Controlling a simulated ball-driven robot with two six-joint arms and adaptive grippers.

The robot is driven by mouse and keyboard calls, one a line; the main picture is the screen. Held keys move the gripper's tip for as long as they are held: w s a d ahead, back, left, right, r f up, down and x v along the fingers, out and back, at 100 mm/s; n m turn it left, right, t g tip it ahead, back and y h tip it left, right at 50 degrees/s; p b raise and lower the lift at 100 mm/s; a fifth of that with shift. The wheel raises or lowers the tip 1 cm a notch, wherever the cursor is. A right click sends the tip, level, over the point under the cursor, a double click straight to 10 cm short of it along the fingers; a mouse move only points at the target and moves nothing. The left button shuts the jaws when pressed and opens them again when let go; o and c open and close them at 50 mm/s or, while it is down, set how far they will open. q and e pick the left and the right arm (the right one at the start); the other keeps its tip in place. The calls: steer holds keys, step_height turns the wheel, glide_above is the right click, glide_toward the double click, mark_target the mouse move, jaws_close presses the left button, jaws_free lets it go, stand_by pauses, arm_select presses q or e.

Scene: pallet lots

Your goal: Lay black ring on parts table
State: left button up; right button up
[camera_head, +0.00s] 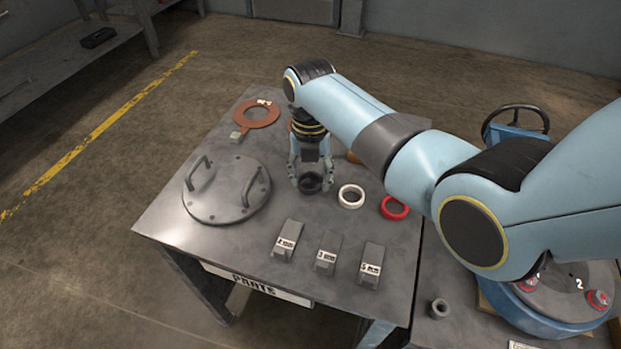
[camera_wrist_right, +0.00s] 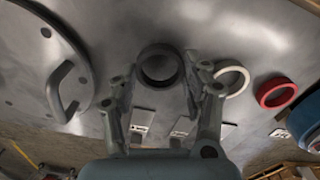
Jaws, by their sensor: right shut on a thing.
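The black ring (camera_head: 311,183) is between the fingers of my right gripper (camera_head: 311,184), over the middle of the parts table (camera_head: 170,213). In the right wrist view the black ring (camera_wrist_right: 158,66) shows between the two fingertips of the right gripper (camera_wrist_right: 157,80). The gripper is shut on it. I cannot tell whether the ring touches the table top. My left gripper is not in view.
A white ring (camera_head: 351,196) and a red ring (camera_head: 394,208) lie to the right. A round lid (camera_head: 225,190) with two handles lies left. A copper-coloured ring (camera_head: 257,114) lies at the back. Several labelled grey blocks (camera_head: 327,253) stand in front.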

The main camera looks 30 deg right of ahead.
steer(key=shift+f, duration=0.4)
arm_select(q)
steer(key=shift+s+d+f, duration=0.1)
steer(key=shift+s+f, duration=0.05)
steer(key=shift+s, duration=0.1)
arm_select(e)
steer(key=shift+f, duration=0.1)
steer(key=o, duration=1.1)
steer(key=shift+o, duration=0.2)
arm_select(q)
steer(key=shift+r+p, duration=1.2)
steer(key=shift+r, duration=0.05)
arm_select(e)
step_height(320, 180, up, 12)
